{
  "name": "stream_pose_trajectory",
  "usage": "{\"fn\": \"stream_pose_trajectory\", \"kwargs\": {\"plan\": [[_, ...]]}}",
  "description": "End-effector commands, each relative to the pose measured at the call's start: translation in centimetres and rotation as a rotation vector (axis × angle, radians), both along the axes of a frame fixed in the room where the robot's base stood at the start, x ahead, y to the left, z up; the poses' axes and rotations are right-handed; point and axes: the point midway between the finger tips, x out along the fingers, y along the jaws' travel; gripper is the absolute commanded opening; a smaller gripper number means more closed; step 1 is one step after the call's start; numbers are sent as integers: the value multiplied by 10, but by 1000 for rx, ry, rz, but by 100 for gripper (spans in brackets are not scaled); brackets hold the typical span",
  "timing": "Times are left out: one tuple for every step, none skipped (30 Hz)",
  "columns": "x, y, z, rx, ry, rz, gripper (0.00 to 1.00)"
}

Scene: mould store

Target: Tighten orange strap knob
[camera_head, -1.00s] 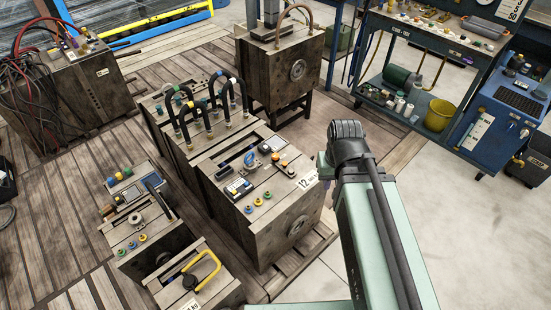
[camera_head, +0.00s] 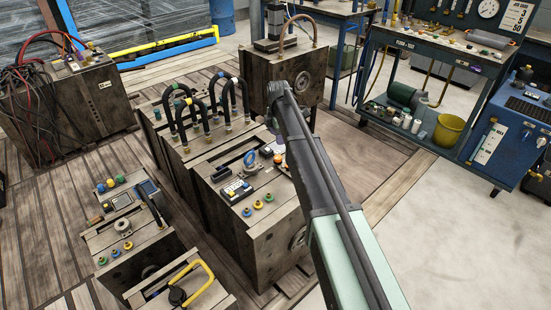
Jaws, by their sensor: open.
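A grey-brown mould block (camera_head: 262,243) stands mid-picture, with fittings on its top. A blue ring or clamp (camera_head: 250,159), a small device with a display (camera_head: 236,191) and a row of blue, yellow and green knobs (camera_head: 257,204) show there. My arm reaches from the lower right up over the block. My gripper cannot be made out; it is hidden behind or beyond the arm's far end.
Black looped hoses (camera_head: 207,115) rise from the block behind. A smaller mould with a yellow handle (camera_head: 192,284) stands front left. A mould on a stand (camera_head: 310,72) is behind the arm. A workbench with a yellow bucket (camera_head: 448,131) is right. The floor at right is clear.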

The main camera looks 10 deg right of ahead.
Motion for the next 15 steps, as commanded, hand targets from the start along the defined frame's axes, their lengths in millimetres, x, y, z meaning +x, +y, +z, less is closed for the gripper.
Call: {"fn": "stream_pose_trajectory", "kwargs": {"plan": [[0, 0, -8, 0, 0, 0, 59], [0, 0, -12, 0, 0, -1, 59], [0, 0, -19, 0, 0, -1, 59], [0, 0, -25, 0, 0, -1, 59], [0, 0, -31, 0, 0, -2, 59], [0, 0, -40, 0, 0, -2, 59], [0, 0, -48, 0, 0, -2, 59], [0, 0, -55, 0, 0, -2, 59], [0, 0, -66, 0, 0, -2, 59], [0, 0, -73, 0, 0, -3, 59], [0, 0, -80, 0, 0, -3, 59], [0, 0, -89, 0, 0, -3, 59], [0, 0, -95, 0, 0, -3, 59], [0, 0, -99, 0, 0, -3, 59], [0, 0, -104, 0, 0, -3, 59]]}}
